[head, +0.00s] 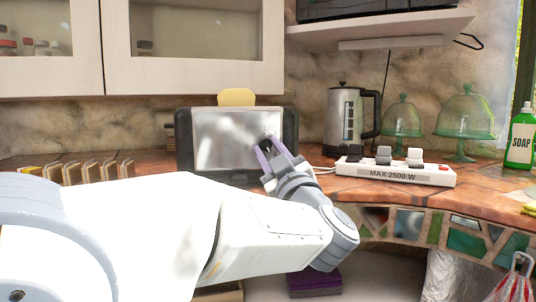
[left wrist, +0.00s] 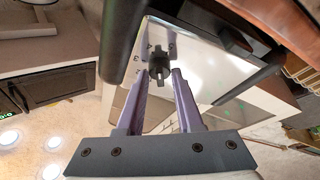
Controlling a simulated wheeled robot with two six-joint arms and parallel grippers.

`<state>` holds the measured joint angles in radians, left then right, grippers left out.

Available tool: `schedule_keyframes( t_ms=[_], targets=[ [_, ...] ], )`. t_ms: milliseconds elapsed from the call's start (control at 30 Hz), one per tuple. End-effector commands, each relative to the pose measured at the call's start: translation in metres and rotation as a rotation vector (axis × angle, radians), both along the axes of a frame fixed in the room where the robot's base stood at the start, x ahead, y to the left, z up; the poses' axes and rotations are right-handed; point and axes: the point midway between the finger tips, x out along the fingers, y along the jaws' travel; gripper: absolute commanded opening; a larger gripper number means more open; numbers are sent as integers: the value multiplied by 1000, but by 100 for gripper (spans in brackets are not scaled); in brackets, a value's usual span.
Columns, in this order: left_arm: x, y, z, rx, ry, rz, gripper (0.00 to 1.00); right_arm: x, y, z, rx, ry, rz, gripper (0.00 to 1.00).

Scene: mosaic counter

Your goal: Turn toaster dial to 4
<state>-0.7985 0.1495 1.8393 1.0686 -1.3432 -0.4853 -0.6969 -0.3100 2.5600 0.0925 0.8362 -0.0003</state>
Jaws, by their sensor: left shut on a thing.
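The toaster (head: 220,135) stands on the counter with a silver front and dark ends, and a slice of bread (head: 236,97) sticks out of its top. My left gripper (head: 267,145) reaches to the right part of its front. In the left wrist view the purple fingers of my left gripper (left wrist: 160,76) are shut on the dark toaster dial (left wrist: 159,69), one on each side. The dial is mostly hidden in the head view. My right gripper is not in view.
A power strip (head: 395,172) with several plugs lies right of the toaster. Behind it stand a kettle (head: 342,120) and two green glass domes (head: 402,118). A soap bottle (head: 521,140) stands far right. A wooden rack (head: 85,172) is at left.

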Motion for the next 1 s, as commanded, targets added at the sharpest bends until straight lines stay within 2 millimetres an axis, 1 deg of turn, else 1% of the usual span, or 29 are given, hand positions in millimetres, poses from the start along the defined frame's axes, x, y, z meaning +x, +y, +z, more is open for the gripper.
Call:
schedule_keyframes(
  t_ms=[200, 400, 633, 1000],
  targets=[
    [0, -3, 0, -146, -20, -2, 0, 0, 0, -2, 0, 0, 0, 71],
    [0, -3, 0, -235, -31, -2, 0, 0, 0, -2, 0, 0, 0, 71],
    [0, -3, 0, -279, -38, -1, 0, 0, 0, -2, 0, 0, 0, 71],
    [0, -3, 0, -285, -38, -1, 0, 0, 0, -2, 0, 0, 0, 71]
  ],
)
